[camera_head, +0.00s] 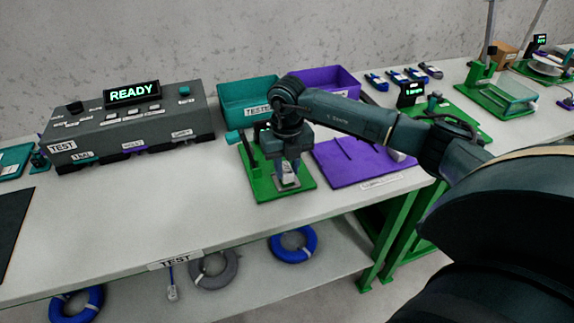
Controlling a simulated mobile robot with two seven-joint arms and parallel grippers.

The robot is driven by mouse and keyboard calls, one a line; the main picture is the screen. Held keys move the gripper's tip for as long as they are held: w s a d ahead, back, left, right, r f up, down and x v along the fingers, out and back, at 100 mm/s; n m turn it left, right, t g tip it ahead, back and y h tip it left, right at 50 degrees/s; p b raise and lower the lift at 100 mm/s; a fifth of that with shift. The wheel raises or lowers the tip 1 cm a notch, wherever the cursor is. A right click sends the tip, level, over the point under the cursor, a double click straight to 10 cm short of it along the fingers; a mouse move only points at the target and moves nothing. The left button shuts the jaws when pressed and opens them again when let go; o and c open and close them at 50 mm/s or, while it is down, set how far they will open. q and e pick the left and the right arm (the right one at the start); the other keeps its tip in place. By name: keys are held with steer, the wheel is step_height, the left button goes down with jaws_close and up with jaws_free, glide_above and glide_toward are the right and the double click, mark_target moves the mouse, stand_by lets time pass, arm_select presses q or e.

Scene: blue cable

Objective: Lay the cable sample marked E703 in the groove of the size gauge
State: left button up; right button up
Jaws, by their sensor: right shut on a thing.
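My right gripper (287,176) points down over a green-based fixture (263,186) with a grey metal block, a dark post and a teal handle. This may be the size gauge, but I read no mark on it. The gripper is shut on a small pale piece between its fingers, low over the block; fingers and block hide most of it. I cannot read E703 anywhere or see the groove. A purple mat (355,170) to the right bears a thin dark strip (344,149), too small to identify. My left gripper is not in view.
A grey test box (130,128) with a READY display stands at left. Teal (238,98) and purple (345,80) bins stand behind the fixture. Small blue items and other green fixtures (497,98) are at far right. Coiled cables (293,244) lie below.

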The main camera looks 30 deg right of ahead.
steer(key=shift+f+b, duration=0.55)
steer(key=shift+f, duration=0.25)
stand_by(0.4)
steer(key=o, duration=1.1)
steer(key=shift+r+p, duration=3.05)
steer(key=shift+r, duration=1)
